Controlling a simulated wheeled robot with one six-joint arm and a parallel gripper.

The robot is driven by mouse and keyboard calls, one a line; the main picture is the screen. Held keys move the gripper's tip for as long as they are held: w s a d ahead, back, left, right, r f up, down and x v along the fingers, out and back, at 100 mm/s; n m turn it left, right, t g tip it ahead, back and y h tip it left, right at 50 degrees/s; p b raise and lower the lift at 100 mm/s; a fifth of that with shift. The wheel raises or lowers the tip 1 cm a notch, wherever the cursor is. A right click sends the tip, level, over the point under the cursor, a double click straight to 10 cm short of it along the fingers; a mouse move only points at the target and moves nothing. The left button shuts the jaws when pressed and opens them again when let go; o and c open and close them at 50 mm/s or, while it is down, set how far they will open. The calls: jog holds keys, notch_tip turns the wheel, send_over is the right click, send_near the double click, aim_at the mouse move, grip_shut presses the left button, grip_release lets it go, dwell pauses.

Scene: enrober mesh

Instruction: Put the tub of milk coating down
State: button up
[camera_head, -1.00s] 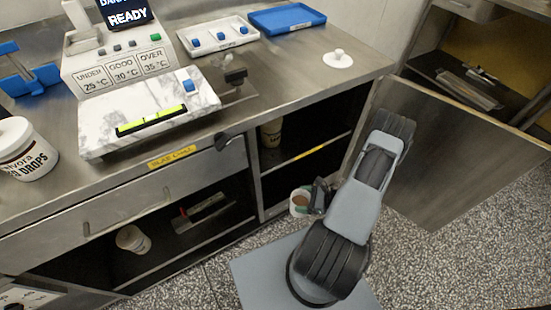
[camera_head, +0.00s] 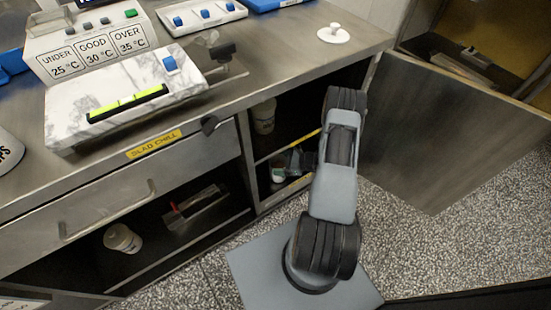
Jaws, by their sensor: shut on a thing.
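A small tub (camera_head: 277,172), pale with a green mark, is at the lower level of the open cupboard under the counter. Its label is too small to read, so I cannot confirm that it is the milk coating. My gripper (camera_head: 288,163) is shut on it from the right; the dark fingers and arm hide part of the tub. I cannot tell whether its base touches the cupboard floor (camera_head: 294,187).
Another tub (camera_head: 264,116) stands on the shelf above. A tub (camera_head: 122,238) lies tilted in the left compartment beside a flat tray (camera_head: 195,206). The open cupboard door (camera_head: 440,140) is to the right of my arm. The slab machine (camera_head: 125,95) stands on the counter.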

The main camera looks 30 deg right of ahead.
aim_at(275, 157)
jog(key=w+b, duration=0.1)
jog(key=w, duration=0.3)
jog(key=shift+a, duration=0.15)
jog(key=shift+f, duration=0.25)
jog(key=shift+f+b, duration=0.15)
jog(key=shift+b, duration=0.2)
jog(key=o, duration=1.4)
jog(key=shift+c, duration=0.2)
jog(key=shift+r+p, duration=0.25)
jog(key=shift+p, duration=0.05)
jog(key=s+d+p, duration=0.1)
jog(key=s+d, duration=0.7)
jog(key=d, duration=0.2)
jog(key=shift+s+d+p, duration=0.15)
jog(key=shift+p, duration=0.15)
